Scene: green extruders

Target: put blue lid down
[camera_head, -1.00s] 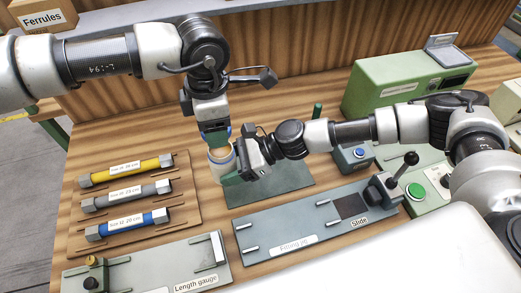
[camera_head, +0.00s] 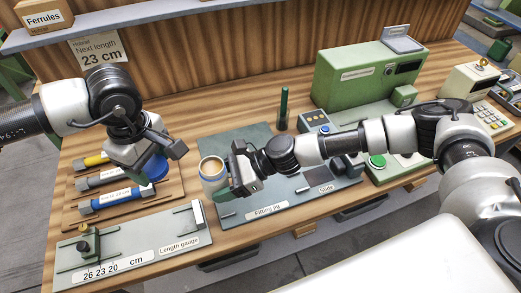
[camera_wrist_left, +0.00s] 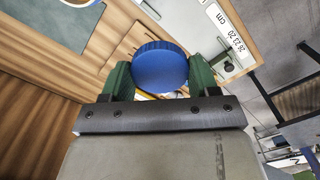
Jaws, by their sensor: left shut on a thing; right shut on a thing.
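The blue lid (camera_wrist_left: 160,67) is held between the green fingers of my left gripper (camera_wrist_left: 148,80). In the head view the blue lid (camera_head: 155,167) shows at the lower end of my left gripper (camera_head: 148,160), in front of the rack of tubes, above the table. My right gripper (camera_head: 236,182) is shut on the side of a white jar (camera_head: 212,175). The jar is open at the top, with tan contents showing, and stands at the left edge of the dark mat.
The tube rack (camera_head: 85,210) holds yellow, grey and blue tubes. The length gauge (camera_head: 150,240) lies in front of it, and the fitting jig (camera_head: 285,200) to the right. A dark green upright cylinder (camera_head: 283,108) stands behind the mat. A green machine (camera_head: 350,85) stands at the back right.

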